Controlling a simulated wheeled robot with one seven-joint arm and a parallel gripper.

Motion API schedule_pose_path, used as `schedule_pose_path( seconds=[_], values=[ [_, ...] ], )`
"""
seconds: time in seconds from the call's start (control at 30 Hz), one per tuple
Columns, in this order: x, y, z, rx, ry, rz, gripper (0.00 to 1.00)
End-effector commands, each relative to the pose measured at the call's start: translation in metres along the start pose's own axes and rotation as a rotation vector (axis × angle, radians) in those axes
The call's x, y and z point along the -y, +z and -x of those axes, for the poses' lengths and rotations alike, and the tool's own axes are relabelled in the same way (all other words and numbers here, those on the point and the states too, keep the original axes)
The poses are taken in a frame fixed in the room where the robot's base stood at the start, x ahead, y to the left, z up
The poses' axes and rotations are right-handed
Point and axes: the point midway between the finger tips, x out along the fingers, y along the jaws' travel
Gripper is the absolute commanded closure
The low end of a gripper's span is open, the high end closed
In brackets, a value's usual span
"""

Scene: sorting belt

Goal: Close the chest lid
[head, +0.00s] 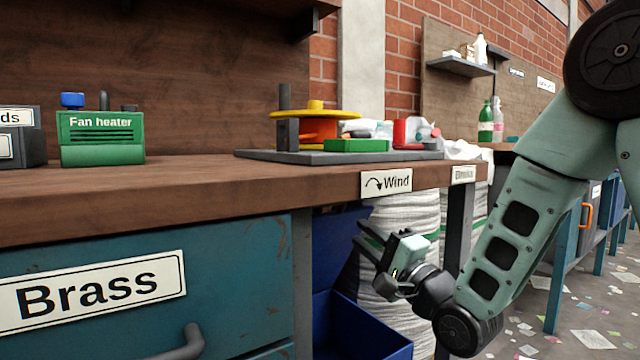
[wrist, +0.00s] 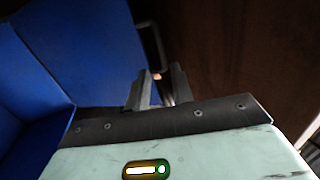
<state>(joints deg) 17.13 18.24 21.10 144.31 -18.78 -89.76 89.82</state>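The blue chest (head: 375,342) stands on the floor under the workbench, partly cut off by the picture's bottom edge and the teal cabinet. Its blue lid (head: 330,250) is up, standing steeply behind the box. My gripper (head: 360,238) is in front of the lid's right part and above the box, fingers pointing left. In the wrist view large blue panels (wrist: 45,55) fill the left side. There the two fingers (wrist: 158,85) stand a little apart, with no object clearly held between them. A grey bar-like handle (wrist: 150,42) shows just beyond the fingertips; whether they touch it I cannot tell.
The wooden bench top (head: 200,190) passes above the chest. A teal cabinet (head: 230,265) labelled Brass is at the left, and a dark bench leg (head: 457,240) is at the right. White sacks (head: 405,225) stand behind my gripper. Paper scraps litter the floor at right.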

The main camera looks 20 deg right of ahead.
Motion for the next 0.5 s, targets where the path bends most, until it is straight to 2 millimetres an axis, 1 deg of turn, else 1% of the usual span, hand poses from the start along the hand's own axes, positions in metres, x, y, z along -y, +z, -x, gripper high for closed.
schedule_pose_path(
  seconds=[0.03, 0.2, 0.23, 0.3, 0.5],
  values=[
    [0.005, 0.000, -0.004, -0.001, 0.003, -0.002, 0.77],
    [0.004, 0.001, -0.007, -0.006, 0.006, -0.001, 0.77],
    [0.001, 0.002, -0.011, -0.004, 0.000, 0.004, 0.77],
    [-0.003, 0.002, -0.026, -0.002, -0.004, 0.006, 0.77],
    [-0.003, 0.002, -0.068, -0.004, -0.004, 0.005, 0.77]
  ],
)
